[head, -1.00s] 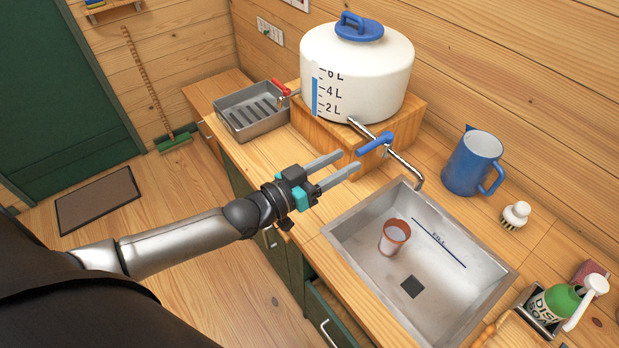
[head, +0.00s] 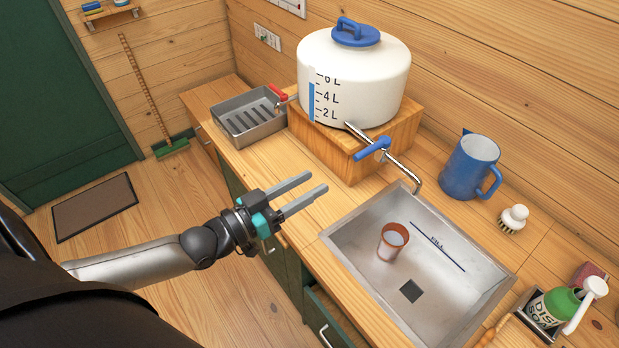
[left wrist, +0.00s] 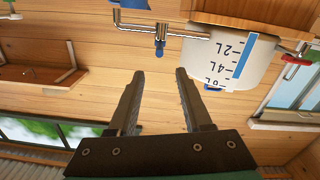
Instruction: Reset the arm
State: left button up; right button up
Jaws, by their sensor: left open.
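My left gripper (head: 307,191) is open and empty above the counter's front edge, left of the sink. Its two fingers also show apart in the left wrist view (left wrist: 158,75), with nothing between them. My left arm comes in from the lower left. The right gripper is not in view.
A white water tank (head: 352,80) stands on a wooden block (head: 340,153), with a blue-handled tap (head: 373,149) over the metal sink (head: 440,285). A cup (head: 393,240) stands in the sink. A blue pitcher (head: 470,167), brush (head: 513,219) and metal tray (head: 250,122) are on the counter.

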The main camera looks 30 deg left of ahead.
pick_arm(q)
jog(key=shift+d, duration=0.1)
jog(key=s+d+f+g+y, duration=0.3)
jog(key=s+d+f+g, duration=0.15)
jog(key=d+f, duration=0.2)
jog(key=s+a+f+n+g+y, duration=0.1)
jog(key=s+a+g+y, duration=0.1)
jog(key=s+g+y, duration=0.3)
jog(key=s+a+f+g, duration=0.1)
jog(key=s+a+g, duration=0.15)
jog(key=s, duration=0.45)
notch_tip(320, 180, down, 31)
jog(key=s+g+b, duration=0.2)
jog(key=b, duration=0.7)
jog(key=s+a+f+b, duration=0.1)
jog(key=s+f+b, duration=0.2)
jog(key=s+f, duration=0.4)
jog(key=s+a+f+g+b, duration=0.1)
jog(key=s+f+b, duration=0.3)
jog(key=s+f, duration=0.4)
notch_tip(320, 180, down, 6)
jog(key=shift+s+r, duration=0.15)
